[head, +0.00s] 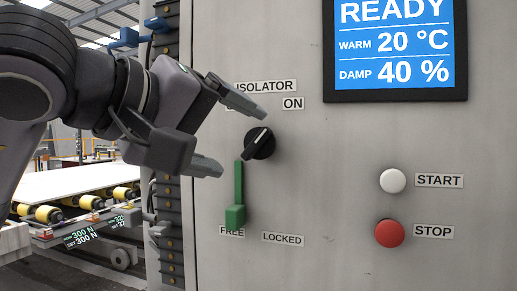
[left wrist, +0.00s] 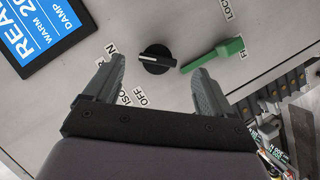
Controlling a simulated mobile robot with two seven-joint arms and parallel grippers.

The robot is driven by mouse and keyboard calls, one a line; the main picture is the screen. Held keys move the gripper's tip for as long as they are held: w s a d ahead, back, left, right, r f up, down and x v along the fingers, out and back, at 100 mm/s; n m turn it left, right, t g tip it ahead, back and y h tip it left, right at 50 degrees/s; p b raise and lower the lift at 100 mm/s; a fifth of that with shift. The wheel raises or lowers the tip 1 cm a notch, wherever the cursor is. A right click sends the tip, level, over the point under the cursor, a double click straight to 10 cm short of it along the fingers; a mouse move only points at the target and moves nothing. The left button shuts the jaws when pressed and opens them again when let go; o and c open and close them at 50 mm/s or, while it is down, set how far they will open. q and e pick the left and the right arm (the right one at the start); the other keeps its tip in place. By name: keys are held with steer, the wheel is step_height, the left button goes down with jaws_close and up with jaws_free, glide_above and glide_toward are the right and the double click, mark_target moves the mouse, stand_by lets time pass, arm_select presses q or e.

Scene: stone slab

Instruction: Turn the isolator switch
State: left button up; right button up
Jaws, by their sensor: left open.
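The isolator switch (head: 260,143) is a round black knob with a raised grip and a white mark on the grey cabinet front. In the head view the mark slants up and right, toward the ON label (head: 293,103). The OFF label (left wrist: 140,97) shows in the left wrist view. My left gripper (head: 243,143) is open and empty, its fingers pointing at the panel. In the left wrist view the knob (left wrist: 157,59) appears between the fingertips (left wrist: 158,65), with no visible contact. My right gripper is out of view.
A green lever (head: 237,200) hangs just below the knob, its handle at FREE beside LOCKED. A white START button (head: 392,181) and red STOP button (head: 389,233) sit to the right. A blue display (head: 395,45) reads READY. A roller conveyor (head: 75,190) stands at left.

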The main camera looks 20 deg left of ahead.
mark_target(251, 143)
arm_select(q)
steer(key=shift+w+a+r+t+y, duration=0.25)
steer(key=shift+a+r+t+y, duration=0.05)
steer(key=shift+r, duration=0.05)
steer(key=p+x, duration=0.1)
steer(key=x, duration=0.5)
steer(key=shift+w+d+f, duration=0.15)
steer(key=shift+w+f, duration=0.05)
steer(key=c, duration=1)
